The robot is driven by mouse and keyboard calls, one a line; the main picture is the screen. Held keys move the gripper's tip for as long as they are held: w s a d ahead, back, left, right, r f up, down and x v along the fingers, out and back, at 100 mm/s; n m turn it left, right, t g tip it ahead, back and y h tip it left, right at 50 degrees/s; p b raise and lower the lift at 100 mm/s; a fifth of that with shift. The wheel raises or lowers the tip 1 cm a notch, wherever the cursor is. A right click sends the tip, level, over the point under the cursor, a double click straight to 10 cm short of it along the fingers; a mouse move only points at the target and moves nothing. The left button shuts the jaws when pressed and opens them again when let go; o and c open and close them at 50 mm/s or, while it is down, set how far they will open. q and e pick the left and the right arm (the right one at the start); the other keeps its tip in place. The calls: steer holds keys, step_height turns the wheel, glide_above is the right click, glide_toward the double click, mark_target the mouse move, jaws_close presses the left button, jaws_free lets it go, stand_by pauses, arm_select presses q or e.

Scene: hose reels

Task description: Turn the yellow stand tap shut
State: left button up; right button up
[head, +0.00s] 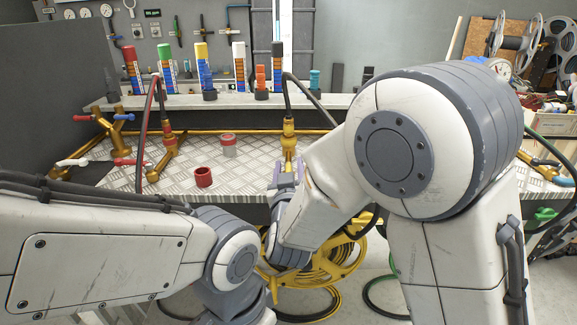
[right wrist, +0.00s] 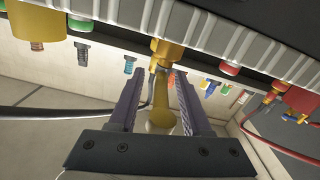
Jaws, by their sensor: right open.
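The tap's lever is not clear. My left arm shows, but its gripper is out of view.
A red-banded brass stand (head: 168,138), a red cup (head: 203,177) and a grey-red can (head: 228,146) are on the bench to the left. A yellow hose reel (head: 345,268) is below the front edge.

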jaws_close()
stand_by(1.4)
